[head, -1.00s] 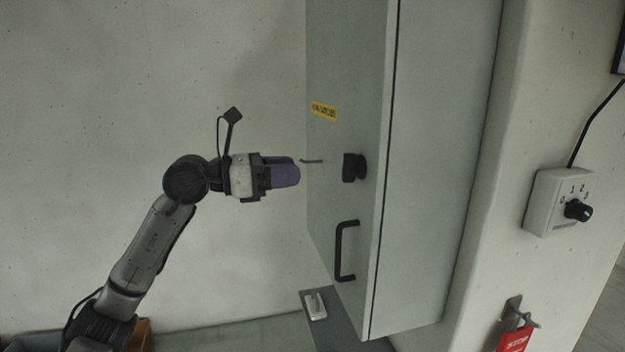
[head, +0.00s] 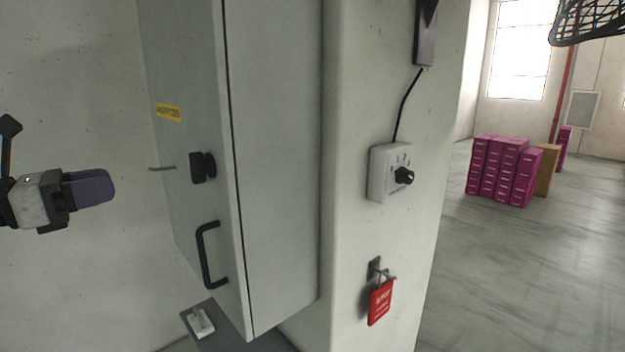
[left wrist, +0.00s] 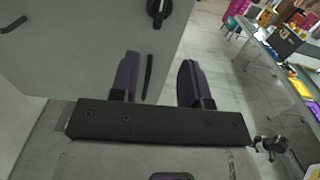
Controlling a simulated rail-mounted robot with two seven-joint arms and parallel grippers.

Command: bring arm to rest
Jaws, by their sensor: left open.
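My left gripper (head: 92,187) reaches in from the left edge of the head view, with purple fingers. In the left wrist view its two fingers (left wrist: 160,80) stand apart with nothing between them. It is to the left of a grey cabinet (head: 275,170) and apart from it. The cabinet has a black latch knob (head: 202,167), a black bar handle (head: 210,255) and a yellow label (head: 168,112). The knob (left wrist: 160,10) also shows at the top of the left wrist view. The right gripper is not in view.
A dial box (head: 390,172) and a red tag (head: 380,302) on a hook are on the pillar right of the cabinet. Magenta boxes (head: 500,170) are stacked on the open floor behind. A work table (left wrist: 272,70) is at the right of the left wrist view.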

